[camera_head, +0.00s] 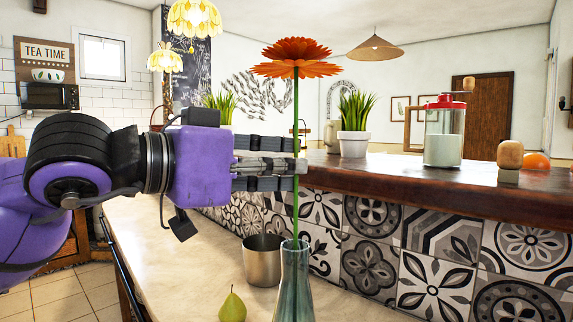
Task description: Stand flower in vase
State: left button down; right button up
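The flower (296,68) has an orange-red bloom and a long, thin green stem, and it stands upright. My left gripper (299,166) comes in from the left, its fingers level and closed around the middle of the stem. The glass vase (293,288), bluish-green and narrow-necked, stands directly below on the pale counter, its base cut off by the bottom edge. The stem runs down to the vase mouth; I cannot tell how far its lower end is inside. My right gripper is not in view.
A metal cup (262,262) stands just left of the vase, and a green pear (232,306) lies nearer. A raised wooden ledge (430,182) behind holds a potted plant (354,144), a glass jar (444,148) and a wooden shaker (510,160). The pale counter is clear at left.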

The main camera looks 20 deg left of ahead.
pick_arm(q)
jog(key=c, duration=1.9)
grip_release()
jog(key=shift+o, duration=0.2)
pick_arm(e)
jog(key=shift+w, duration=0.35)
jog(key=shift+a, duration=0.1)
pick_arm(q)
jog(key=v, duration=1.2)
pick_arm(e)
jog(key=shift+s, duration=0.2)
